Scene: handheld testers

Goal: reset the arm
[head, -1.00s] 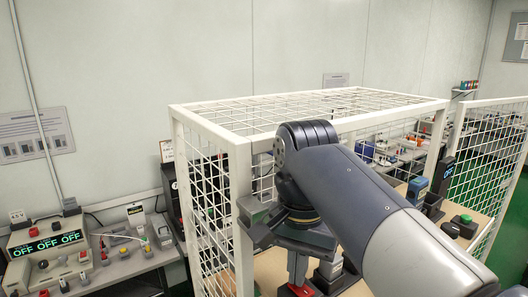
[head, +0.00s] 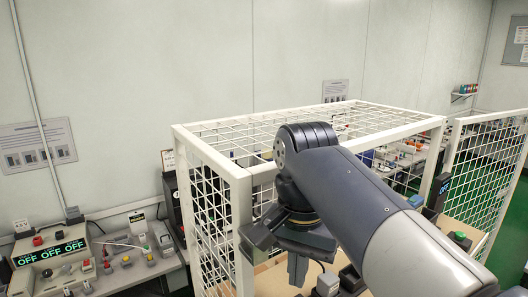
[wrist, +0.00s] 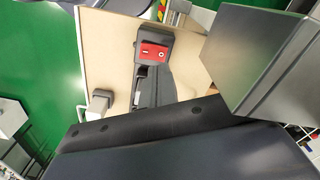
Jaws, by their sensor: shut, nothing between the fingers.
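My gripper (head: 298,268) shows in the head view below my arm's wrist, over the caged bench. It is shut, with nothing held. Its tips are partly hard to make out against the bench. Grey and dark parts cover the right and bottom of that view.
A white mesh cage (head: 240,180) surrounds the bench close to my arm. A left side bench carries a panel reading OFF (head: 50,252) and several small testers. A green button box (head: 460,238) sits at the right. The air above the cage is free.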

